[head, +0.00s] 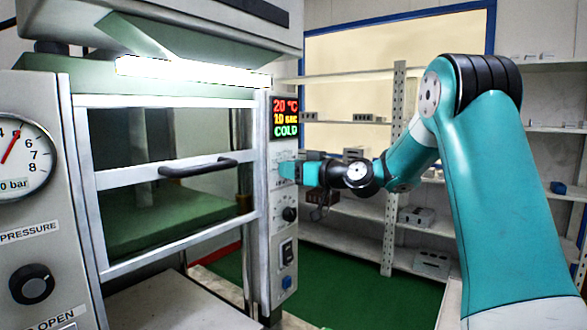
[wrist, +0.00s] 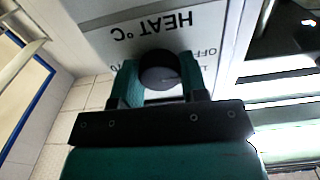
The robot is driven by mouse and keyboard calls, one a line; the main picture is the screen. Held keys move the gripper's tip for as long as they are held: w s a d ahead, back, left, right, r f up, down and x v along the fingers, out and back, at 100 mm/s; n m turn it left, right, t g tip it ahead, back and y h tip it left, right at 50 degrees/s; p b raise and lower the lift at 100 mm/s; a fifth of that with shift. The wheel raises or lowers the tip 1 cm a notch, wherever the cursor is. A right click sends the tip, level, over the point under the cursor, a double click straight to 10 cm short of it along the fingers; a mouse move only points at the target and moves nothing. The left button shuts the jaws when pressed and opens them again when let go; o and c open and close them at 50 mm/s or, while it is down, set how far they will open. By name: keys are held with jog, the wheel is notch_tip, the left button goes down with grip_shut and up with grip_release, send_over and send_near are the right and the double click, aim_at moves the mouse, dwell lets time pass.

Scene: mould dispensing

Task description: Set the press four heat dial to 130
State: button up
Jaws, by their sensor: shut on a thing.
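The heat dial (wrist: 160,68) is a round black knob on the pale press panel, under an upside-down "HEAT °C" label (wrist: 165,25) in the wrist view. My gripper (wrist: 158,72) has its teal fingers on both sides of the knob and is shut on it. In the head view my gripper (head: 290,171) meets the press's control column and hides the dial. The display (head: 286,118) above reads 20 °C, 10 sec and COLD. The dial's pointer setting is too small to tell, and part of the scale is covered.
Below my gripper on the same column are another black knob (head: 289,214), a switch (head: 287,252) and a blue button (head: 287,282). The press door (head: 170,178) with its dark handle (head: 200,167) is closed at left. A pressure gauge (head: 20,158) is further left. Shelves (head: 350,222) stand behind my arm.

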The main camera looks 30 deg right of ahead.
jog(key=m, duration=1.1)
jog(key=shift+b, duration=0.35)
jog(key=shift+m, duration=0.3)
jog(key=o, duration=0.9)
jog(key=shift+o, duration=0.2)
